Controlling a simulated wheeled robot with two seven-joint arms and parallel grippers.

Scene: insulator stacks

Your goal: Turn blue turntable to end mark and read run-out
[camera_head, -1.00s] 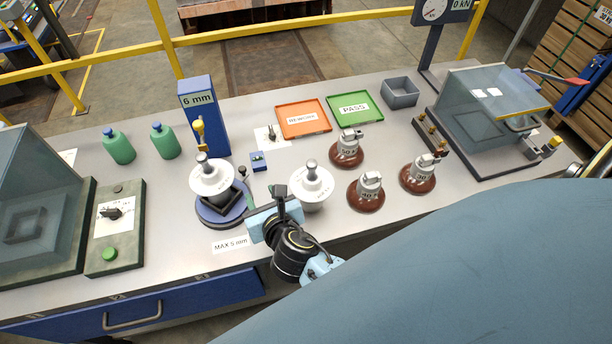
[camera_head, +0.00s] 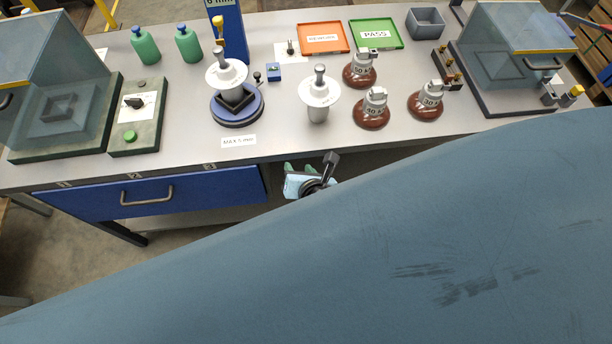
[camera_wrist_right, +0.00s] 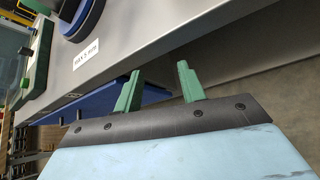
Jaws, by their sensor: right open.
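The blue turntable (camera_head: 250,113) stands on the bench with a white insulator (camera_head: 226,76) on its dark square seat. A small dark knob stands at its right rim. The turntable's edge also shows at the top of the right wrist view (camera_wrist_right: 88,18). The blue gauge column (camera_head: 228,22) behind it reads 6 mm, its top cut off. A MAX 5 mm label (camera_head: 238,142) lies in front. My right gripper (camera_head: 303,168) is just off the bench's front edge, right of and nearer than the turntable. Its green fingers (camera_wrist_right: 160,78) are apart and empty. My left gripper is not seen.
A second white insulator (camera_head: 319,92) stands right of the turntable, with several brown-based insulators (camera_head: 371,110) beyond. Orange (camera_head: 323,50) and green (camera_head: 391,45) trays lie behind. A control box (camera_head: 140,112) is at left. My blue arm covers the lower right.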

